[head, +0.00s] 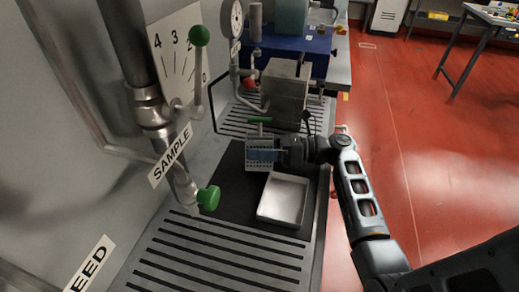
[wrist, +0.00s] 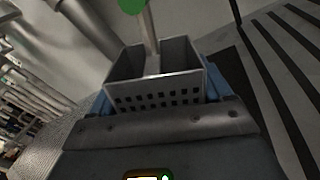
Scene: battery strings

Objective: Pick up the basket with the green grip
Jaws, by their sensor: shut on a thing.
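The small grey perforated basket (head: 256,166) is over the black mat by the steel tray, with its green grip (head: 259,119) on top. In the wrist view, the basket (wrist: 155,98) is close, its holed wall facing me and its post rising to the green grip (wrist: 132,5). My gripper (head: 264,154) reaches in from the right, and its blue fingers are shut on the basket's body, one on each side in the wrist view. I cannot tell whether the basket's bottom touches the mat.
A shallow steel tray (head: 284,199) lies just in front of the basket. A steel box (head: 287,92) stands behind. Slotted grating (head: 215,255) lies in front.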

